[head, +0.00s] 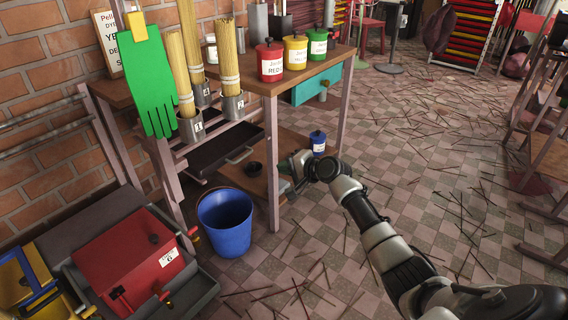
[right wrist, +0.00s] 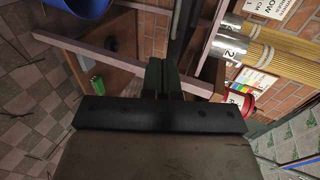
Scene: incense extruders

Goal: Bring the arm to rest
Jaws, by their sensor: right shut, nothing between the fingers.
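My right arm reaches in from the lower right of the head view. Its gripper (head: 290,172) is beside the near right leg of the wooden table, in front of the low shelf, and partly hidden by my wrist. In the right wrist view the two dark fingers (right wrist: 163,76) are together with nothing between them. I cannot tell whether the gripper touches the table leg. My left gripper is not in view.
The wooden table (head: 262,86) bears red (head: 270,66), yellow (head: 295,54) and green (head: 317,44) canisters. A blue canister (head: 318,144) stands behind my wrist. A blue bucket (head: 225,222) stands left of the gripper. Tiled floor (head: 400,150) on the right is open, with scattered sticks.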

